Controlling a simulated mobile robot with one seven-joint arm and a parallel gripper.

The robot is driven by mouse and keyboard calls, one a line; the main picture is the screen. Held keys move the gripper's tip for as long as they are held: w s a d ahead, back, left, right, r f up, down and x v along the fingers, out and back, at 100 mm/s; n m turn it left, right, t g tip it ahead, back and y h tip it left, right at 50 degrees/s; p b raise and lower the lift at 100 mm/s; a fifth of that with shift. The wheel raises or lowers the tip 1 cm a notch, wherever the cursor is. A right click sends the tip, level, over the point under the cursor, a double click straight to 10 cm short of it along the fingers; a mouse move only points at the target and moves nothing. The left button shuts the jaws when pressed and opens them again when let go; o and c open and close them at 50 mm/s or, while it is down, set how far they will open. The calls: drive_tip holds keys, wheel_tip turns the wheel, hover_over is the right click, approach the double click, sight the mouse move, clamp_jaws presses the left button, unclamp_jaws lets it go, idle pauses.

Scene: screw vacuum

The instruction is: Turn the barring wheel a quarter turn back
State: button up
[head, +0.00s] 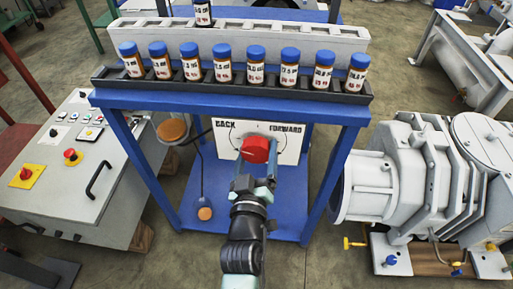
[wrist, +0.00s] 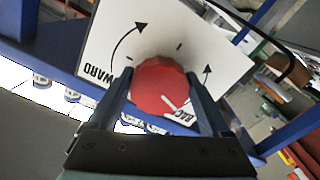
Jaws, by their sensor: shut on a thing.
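The barring wheel is a red, many-sided knob (head: 255,148) on a white panel (head: 288,146) marked BACK on the left and FORWARD on the right. In the wrist view the red knob (wrist: 158,86) sits between the fingers of my gripper (wrist: 160,75), with one finger on each side. A white mark shows on the knob's face, on the side toward the BACK lettering. Curved arrows are printed on the panel (wrist: 100,50) around it. In the head view my gripper (head: 258,164) reaches the knob from the front and is shut on it.
The panel stands inside a blue frame (head: 338,180) with legs at both sides. Its top rack (head: 85,85) holds several blue-capped bottles. A control desk (head: 85,190) with a black handle is at left; a grey pump (head: 400,165) is at right. A cable hangs left of the panel.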

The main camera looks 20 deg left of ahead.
drive_tip(key=shift+d+n+p, duration=0.1)
drive_tip(key=shift+n+p, duration=0.35)
drive_tip(key=shift+n, duration=1.15)
drive_tip(key=o, duration=1.2)
drive_tip(key=shift+s, duration=0.1)
drive_tip(key=p+v, duration=0.1)
drive_tip(key=v, duration=1.1)
drive_tip(key=shift+s+d+r, duration=0.1)
drive_tip(key=shift+s, duration=0.25)
